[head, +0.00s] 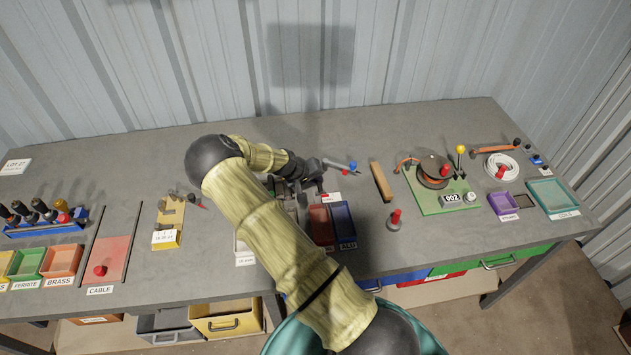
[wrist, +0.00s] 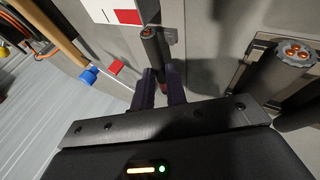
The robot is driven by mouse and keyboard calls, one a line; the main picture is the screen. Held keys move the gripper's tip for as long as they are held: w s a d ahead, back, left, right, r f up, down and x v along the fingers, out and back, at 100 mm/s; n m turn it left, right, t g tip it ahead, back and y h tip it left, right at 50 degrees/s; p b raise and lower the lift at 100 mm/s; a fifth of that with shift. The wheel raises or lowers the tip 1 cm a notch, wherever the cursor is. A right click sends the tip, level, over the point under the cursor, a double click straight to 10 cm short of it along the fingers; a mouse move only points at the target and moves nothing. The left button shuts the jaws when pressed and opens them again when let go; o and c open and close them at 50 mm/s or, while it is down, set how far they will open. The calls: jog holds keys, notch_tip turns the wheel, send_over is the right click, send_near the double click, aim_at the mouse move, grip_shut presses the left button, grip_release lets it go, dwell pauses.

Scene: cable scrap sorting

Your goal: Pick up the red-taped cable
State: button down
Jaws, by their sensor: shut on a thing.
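In the wrist view, the dark jaws of my gripper (wrist: 163,92) are closed around a short dark grey cable (wrist: 154,50) with a copper-coloured end pointing away from me. A little red shows on it between the fingertips, and the rest of its lower part is hidden by the jaws. I cannot tell whether the cable touches the surface below. In the head view, my gripper (head: 312,185) is over the middle of the bench, and my arm hides much of what is under it.
A thicker cable (wrist: 288,65) with several copper cores is close on the right in the wrist view. A wooden bar (head: 381,181), a blue tray (head: 343,226) and a red tray (head: 320,224) are near my gripper. A green board (head: 432,206) stands to the right.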

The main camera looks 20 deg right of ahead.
notch_tip(320, 180, up, 9)
jog(key=b, duration=0.2)
jog(key=shift+r, duration=0.1)
dwell(0.5)
